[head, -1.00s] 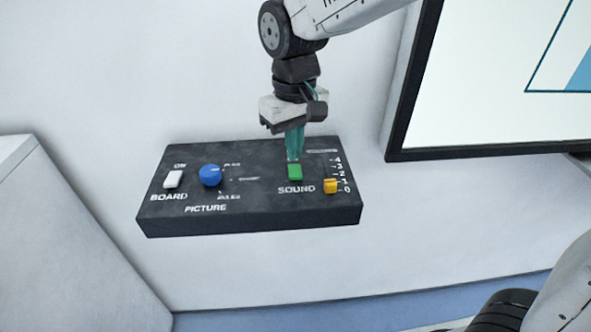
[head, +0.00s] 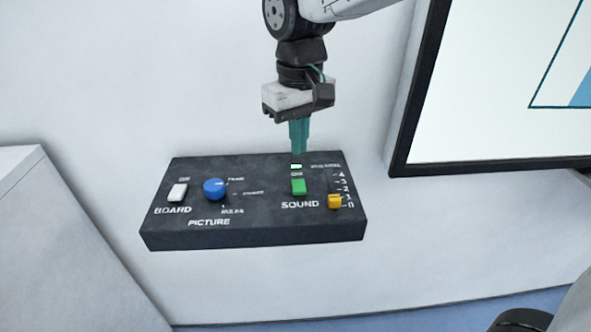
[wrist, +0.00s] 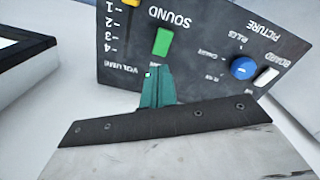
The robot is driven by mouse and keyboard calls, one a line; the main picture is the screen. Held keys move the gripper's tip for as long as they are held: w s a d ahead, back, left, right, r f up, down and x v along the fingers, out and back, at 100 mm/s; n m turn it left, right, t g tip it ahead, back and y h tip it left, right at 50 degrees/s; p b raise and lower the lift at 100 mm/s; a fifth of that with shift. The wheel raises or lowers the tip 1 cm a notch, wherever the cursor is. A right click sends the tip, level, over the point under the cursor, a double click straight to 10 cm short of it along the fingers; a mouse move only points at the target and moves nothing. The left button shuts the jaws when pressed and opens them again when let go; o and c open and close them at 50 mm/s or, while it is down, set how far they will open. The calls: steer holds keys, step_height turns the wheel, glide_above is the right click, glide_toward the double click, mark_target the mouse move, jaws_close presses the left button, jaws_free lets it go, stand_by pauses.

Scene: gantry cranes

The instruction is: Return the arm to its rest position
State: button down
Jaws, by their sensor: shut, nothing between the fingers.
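My gripper (head: 299,151) is in the head view above the back edge of a dark control panel, its teal fingers shut with nothing between them. It also shows in the wrist view (wrist: 157,70), just short of the green switch. The panel (head: 254,233) carries a white BOARD switch (head: 178,193), a blue PICTURE knob (head: 214,188), a green SOUND switch (head: 298,186) and a yellow volume slider (head: 335,201) near the low end of its scale. A small green light (head: 296,166) glows behind the green switch. The fingertips look apart from the switch.
A dark-framed screen (head: 480,165) is at the right, close to the panel. A pale grey block (head: 60,240) stands at the left. The wall (head: 110,70) behind the panel is bare, with free room above and left of the gripper.

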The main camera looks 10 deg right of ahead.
steer(key=shift+s+d+f, duration=0.1)
steer(key=shift+s+f, duration=0.1)
steer(key=shift+f, duration=0.05)
steer(key=shift+s+d+f+g, duration=0.3)
steer(key=shift+s+d+f, duration=0.25)
steer(key=shift+s, duration=0.25)
steer(key=s+d+m+t, duration=0.2)
steer(key=s+d+m, duration=0.3)
steer(key=s+d, duration=1.2)
steer(key=shift+s+d+r+m, duration=0.25)
steer(key=shift+d+m, duration=0.05)
steer(key=shift+d, duration=0.95)
